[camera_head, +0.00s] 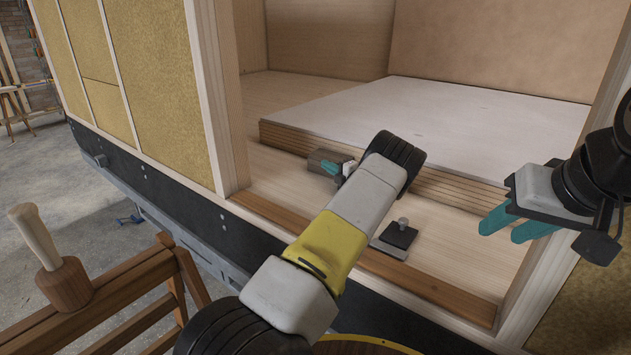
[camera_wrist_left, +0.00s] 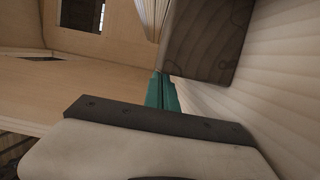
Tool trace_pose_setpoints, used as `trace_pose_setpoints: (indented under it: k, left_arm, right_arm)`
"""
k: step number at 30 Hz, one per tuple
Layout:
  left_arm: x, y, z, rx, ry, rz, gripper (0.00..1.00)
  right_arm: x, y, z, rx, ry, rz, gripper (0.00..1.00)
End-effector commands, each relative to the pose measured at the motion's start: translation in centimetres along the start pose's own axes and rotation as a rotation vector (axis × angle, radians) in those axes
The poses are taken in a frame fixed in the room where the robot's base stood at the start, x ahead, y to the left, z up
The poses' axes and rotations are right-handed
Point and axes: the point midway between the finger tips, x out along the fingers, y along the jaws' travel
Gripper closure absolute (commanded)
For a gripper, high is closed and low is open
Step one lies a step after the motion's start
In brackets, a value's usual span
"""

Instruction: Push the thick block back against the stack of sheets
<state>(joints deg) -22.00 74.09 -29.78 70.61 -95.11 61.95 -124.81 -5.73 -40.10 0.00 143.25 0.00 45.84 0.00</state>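The thick block (camera_head: 322,158) is a short grey-brown wooden piece on the pale floor, just in front of the layered edge of the stack of sheets (camera_head: 480,110). It fills the upper middle of the left wrist view (camera_wrist_left: 205,42), with the sheet edges (camera_wrist_left: 150,14) beside it; I cannot tell whether they touch. My left gripper (camera_head: 328,168) has its teal fingers together at the block's near side; they also show close to its lower corner in the wrist view (camera_wrist_left: 160,92). Contact is unclear. My right gripper (camera_head: 503,232) is open and empty, right of the doorway's middle.
A dark square plate with a knob (camera_head: 398,236) sits on the floor near the brown sill (camera_head: 300,232). Wooden posts (camera_head: 215,90) bound the opening on both sides. A wooden mallet (camera_head: 58,262) stands at lower left on a slatted wooden frame (camera_head: 150,265).

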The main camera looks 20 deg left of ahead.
Motion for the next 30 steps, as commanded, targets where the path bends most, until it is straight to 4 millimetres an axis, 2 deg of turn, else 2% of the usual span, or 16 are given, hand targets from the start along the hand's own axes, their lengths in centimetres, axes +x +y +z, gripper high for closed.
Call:
trace_pose_setpoints:
  k: [14,17,24,30]
  left_arm:
    - [-0.3,0.0,0.5,-0.001,-0.004,-0.002,1.00]
    - [-1.3,0.0,0.5,0.000,-0.005,-0.002,1.00]
    - [-5.4,0.0,0.5,0.000,-0.005,-0.002,1.00]
    - [-7.4,0.1,0.2,-0.006,0.001,-0.004,1.00]
  right_arm:
    - [0.0,0.0,0.0,0.000,0.000,0.000,0.64]
    - [0.0,0.0,0.0,0.000,0.000,0.000,0.64]
    - [0.0,0.0,0.0,0.000,0.000,0.000,0.64]
    - [0.0,0.0,0.0,0.000,0.000,0.000,0.64]
